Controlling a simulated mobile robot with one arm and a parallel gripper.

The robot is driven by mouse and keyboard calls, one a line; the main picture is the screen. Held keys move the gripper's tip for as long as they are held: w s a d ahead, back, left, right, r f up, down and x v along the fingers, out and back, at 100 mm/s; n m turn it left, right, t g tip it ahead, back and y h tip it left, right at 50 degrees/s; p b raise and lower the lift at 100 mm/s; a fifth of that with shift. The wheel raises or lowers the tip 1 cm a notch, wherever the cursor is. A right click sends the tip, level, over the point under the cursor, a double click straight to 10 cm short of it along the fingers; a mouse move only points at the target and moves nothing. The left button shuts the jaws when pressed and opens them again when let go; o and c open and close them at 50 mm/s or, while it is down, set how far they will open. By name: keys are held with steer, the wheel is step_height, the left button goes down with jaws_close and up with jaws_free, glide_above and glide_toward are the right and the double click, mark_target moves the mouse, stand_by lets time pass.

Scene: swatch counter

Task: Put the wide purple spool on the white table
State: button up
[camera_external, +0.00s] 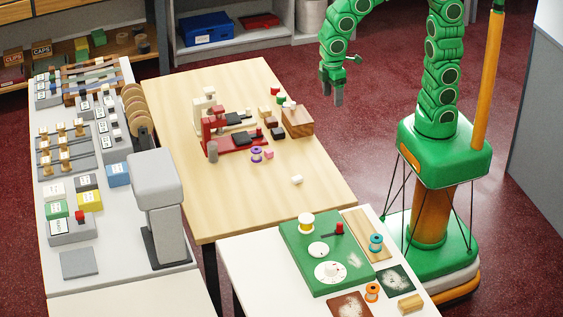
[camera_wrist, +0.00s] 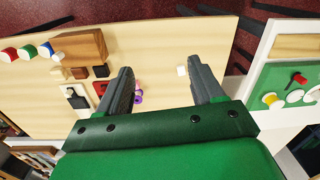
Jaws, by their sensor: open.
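A small purple spool (camera_external: 256,154) stands on the wooden table (camera_external: 300,205), beside the red press. In the wrist view a purple shape (camera_wrist: 138,98), partly hidden by the left finger, appears to be this spool. The white table (camera_external: 246,262) stands in front of the wooden table, at the bottom of the external view. My gripper (camera_external: 333,98) is open and empty, raised beyond the wooden table's right edge and well apart from the spool. Its two fingers also show in the wrist view (camera_wrist: 163,78), spread apart.
A red press (camera_external: 235,140), a wooden block (camera_external: 298,122) and small coloured pieces stand near the spool. A small white block (camera_external: 297,179) lies alone nearer the front. The white table bears a green board (camera_external: 300,262) and other spools; its left part is bare.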

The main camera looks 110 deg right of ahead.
steer(key=s+a+r, duration=0.1)
steer(key=s, duration=1)
steer(key=s+a+r+m+g, duration=0.1)
steer(key=s, duration=1.1)
steer(key=shift+a, duration=0.4)
steer(key=shift+o, duration=0.5)
steer(key=shift+s+g, duration=0.3)
steer(key=shift+s, duration=0.2)
steer(key=shift+f, duration=0.1)
steer(key=m+t+h, duration=0.1)
steer(key=m+t, duration=0.1)
steer(key=t, duration=0.4)
glide_toward(256, 149)
step_height(256, 149, down, 2)
steer(key=shift+w+x, duration=0.2)
steer(key=shift+x, duration=1.85)
steer(key=shift+w+x, duration=0.2)
steer(key=shift+x, duration=1.9)
steer(key=shift+c, duration=0.5)
